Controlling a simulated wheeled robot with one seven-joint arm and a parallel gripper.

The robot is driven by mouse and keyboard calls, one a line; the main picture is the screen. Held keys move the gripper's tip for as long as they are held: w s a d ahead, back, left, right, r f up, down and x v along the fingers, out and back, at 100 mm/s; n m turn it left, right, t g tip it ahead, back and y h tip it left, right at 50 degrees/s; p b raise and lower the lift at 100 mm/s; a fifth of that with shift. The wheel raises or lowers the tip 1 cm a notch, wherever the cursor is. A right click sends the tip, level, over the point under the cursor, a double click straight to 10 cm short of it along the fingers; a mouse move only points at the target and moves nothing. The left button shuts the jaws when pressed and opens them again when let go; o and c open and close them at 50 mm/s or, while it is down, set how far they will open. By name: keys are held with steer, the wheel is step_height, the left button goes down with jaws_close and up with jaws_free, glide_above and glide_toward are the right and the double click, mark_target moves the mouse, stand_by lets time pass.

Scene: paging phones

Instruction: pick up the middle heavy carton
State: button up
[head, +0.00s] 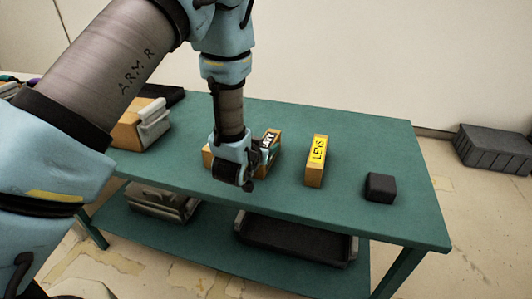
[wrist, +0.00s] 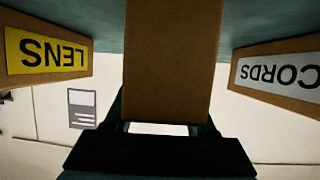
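The middle carton is brown-orange. In the head view its labelled part (head: 270,141), with black-and-white lettering ending in "VY", shows just right of my gripper. The rest is mostly hidden behind my gripper. My gripper (head: 236,172) points down at the carton on the table. In the wrist view, which is upside down, the carton (wrist: 170,60) fills the middle as a plain brown face. The tips of my gripper (wrist: 165,112) lie at both its sides. I cannot tell whether they press on it or leave a small gap.
A yellow-labelled LENS carton (head: 316,160) and a black cube (head: 380,187) stand to the right on the green table (head: 345,215). Another carton (head: 130,130) is at the left. The wrist view shows a CORDS carton (wrist: 280,72). A dark tray (head: 295,240) is on the lower shelf.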

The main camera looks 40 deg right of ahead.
jaws_close()
stand_by(0.4)
steer(key=shift+r, duration=0.15)
